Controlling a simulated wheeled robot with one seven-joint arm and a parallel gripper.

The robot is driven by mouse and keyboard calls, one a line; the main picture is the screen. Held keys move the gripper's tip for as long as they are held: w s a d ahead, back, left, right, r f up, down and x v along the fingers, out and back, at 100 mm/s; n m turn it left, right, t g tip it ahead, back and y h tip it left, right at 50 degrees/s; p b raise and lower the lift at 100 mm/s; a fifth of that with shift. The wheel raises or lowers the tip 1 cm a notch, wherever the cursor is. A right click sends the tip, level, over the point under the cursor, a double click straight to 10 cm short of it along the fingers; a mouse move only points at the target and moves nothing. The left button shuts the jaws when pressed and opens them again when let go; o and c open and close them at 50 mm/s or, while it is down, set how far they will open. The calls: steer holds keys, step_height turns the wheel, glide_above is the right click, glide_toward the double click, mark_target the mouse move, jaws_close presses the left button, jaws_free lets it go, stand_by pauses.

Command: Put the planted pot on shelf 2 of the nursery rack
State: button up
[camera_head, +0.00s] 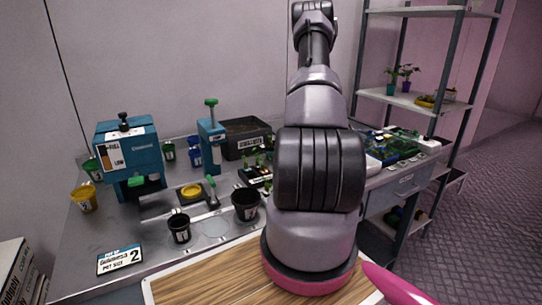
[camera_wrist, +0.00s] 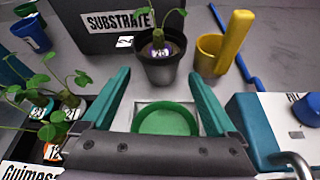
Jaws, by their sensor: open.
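A black pot (camera_wrist: 159,71) with a leafy seedling and a numbered purple tag stands upright in the wrist view, in front of the substrate bin. My gripper (camera_wrist: 160,76) is open, with one teal finger on each side of the view. The pot shows just beyond and between the fingertips, and no contact is visible. In the head view my arm hides the gripper, and I cannot make out this pot. The nursery rack (camera_head: 447,107) stands at the right, with small potted plants (camera_head: 398,79) and bowls on its middle shelf.
A yellow pot (camera_wrist: 208,53) with a yellow tool stands close right of the planted pot. A seedling tray (camera_wrist: 73,110) is at the left, and a green disc (camera_wrist: 165,119) lies between the fingers. Empty black pots (camera_head: 180,229) and a blue press (camera_head: 129,155) occupy the bench.

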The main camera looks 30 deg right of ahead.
steer(key=x, duration=0.6)
steer(key=shift+w+d+f, duration=0.1)
steer(key=shift+w+d, duration=0.15)
steer(key=shift+c, duration=0.3)
steer(key=c, duration=1.3)
